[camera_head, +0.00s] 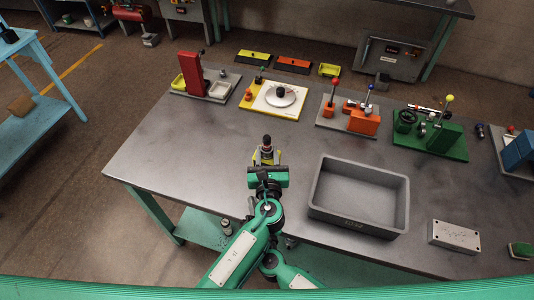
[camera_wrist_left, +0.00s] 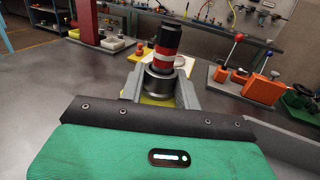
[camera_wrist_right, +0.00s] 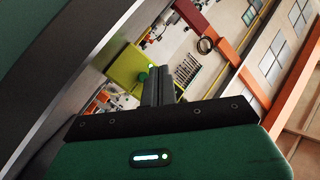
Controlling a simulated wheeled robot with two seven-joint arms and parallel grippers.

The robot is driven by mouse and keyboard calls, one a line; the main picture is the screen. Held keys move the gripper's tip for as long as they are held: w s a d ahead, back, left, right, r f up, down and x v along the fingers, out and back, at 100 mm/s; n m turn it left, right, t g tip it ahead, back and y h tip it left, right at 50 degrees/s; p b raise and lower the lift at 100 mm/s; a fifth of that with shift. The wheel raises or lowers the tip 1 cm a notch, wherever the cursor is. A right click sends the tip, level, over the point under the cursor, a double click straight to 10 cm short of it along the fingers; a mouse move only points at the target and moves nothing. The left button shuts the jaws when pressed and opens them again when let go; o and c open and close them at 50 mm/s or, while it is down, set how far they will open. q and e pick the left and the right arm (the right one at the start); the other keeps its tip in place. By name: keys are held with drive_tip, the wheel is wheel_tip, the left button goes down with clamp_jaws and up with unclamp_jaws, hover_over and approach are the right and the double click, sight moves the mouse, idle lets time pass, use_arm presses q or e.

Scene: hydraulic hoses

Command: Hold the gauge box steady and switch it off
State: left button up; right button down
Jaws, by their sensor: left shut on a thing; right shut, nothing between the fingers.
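My left gripper (camera_head: 266,160) is shut on a small yellow-based device (camera_head: 266,150) above the table's front left part. In the left wrist view this device shows an upright dark cylinder (camera_wrist_left: 165,42) with red and white bands on a metal collar (camera_wrist_left: 160,84). The left fingers stand on both sides of the collar, and yellow shows low between them. I cannot tell for sure that this is the gauge box, and no switch is clear. My right gripper (camera_wrist_right: 160,80) is shut and empty in the right wrist view. In the head view I cannot make out its fingers.
An empty grey bin (camera_head: 318,194) stands on the table (camera_head: 160,158) right of my left gripper. A dial board (camera_head: 262,108), a red post (camera_head: 190,73) and lever stations (camera_head: 438,138) line the back. A pale block (camera_head: 454,236) lies front right. The table's left part is clear.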

drive_tip(key=shift+w+d, duration=0.3)
drive_tip(key=shift+w, duration=0.55)
drive_tip(key=shift+w+d, duration=0.35)
drive_tip(key=shift+w, duration=0.45)
drive_tip(key=shift+w+d, duration=0.3)
drive_tip(key=shift+w, duration=0.55)
drive_tip(key=shift+w, duration=0.1)
drive_tip(key=shift+w+d, duration=0.15)
drive_tip(key=shift+w, duration=0.25)
use_arm(q)
drive_tip(key=shift+f, duration=0.1)
use_arm(e)
drive_tip(key=shift+s, duration=0.5)
drive_tip(key=shift+s+a, duration=0.4)
drive_tip(key=shift+s, duration=0.55)
drive_tip(key=shift+s+a, duration=0.35)
drive_tip(key=shift+s, duration=0.55)
drive_tip(key=shift+s+a, duration=0.4)
drive_tip(key=shift+s, duration=0.55)
